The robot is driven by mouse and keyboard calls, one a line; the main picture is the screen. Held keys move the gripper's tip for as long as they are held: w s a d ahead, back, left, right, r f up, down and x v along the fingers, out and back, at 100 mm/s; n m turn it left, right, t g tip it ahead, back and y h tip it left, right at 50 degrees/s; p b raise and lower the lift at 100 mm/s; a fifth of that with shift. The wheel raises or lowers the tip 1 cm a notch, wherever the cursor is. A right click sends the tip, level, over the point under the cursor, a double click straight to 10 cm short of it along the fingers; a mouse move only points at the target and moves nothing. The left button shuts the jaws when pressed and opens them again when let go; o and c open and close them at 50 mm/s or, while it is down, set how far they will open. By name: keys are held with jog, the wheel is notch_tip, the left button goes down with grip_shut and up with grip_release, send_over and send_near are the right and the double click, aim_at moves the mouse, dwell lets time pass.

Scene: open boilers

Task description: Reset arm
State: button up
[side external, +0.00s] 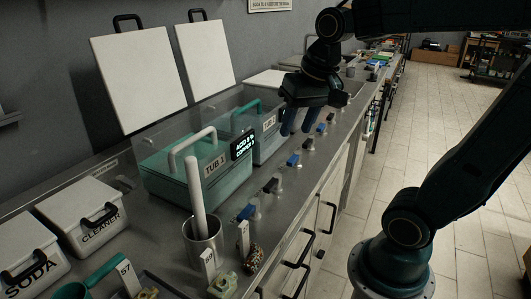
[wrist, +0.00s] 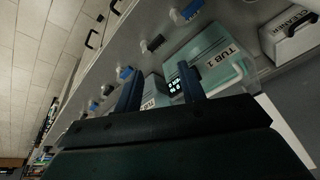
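My gripper (side external: 297,122) hangs over the metal counter, near the second tub, in the side view. Its two dark blue fingers are apart, with nothing visible between them. In the wrist view the gripper (wrist: 158,84) also shows spread, empty fingers, with the tubs behind them. Tub 1 (side external: 207,182) is teal, with a grey handle and a lit display at its corner. The second tub (side external: 266,141), with a teal handle, is partly hidden by my gripper. Tub 1 also shows in the wrist view (wrist: 222,70).
Two white lids (side external: 140,82) (side external: 207,62) lean against the wall. White SODA (side external: 28,262) and CLEANER (side external: 88,218) boxes stand front left. A metal cup (side external: 203,243) holds a pale rod (side external: 195,185). Blue and dark valves (side external: 246,212) line the counter's front. The tiled floor is clear.

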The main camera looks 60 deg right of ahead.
jog(key=s+a+f+n+t, duration=0.2)
jog(key=s+a+n, duration=0.3)
jog(key=s+n, duration=0.1)
jog(key=shift+s+a+y, duration=0.3)
jog(key=shift+s+y, duration=0.1)
jog(key=shift+s, duration=0.2)
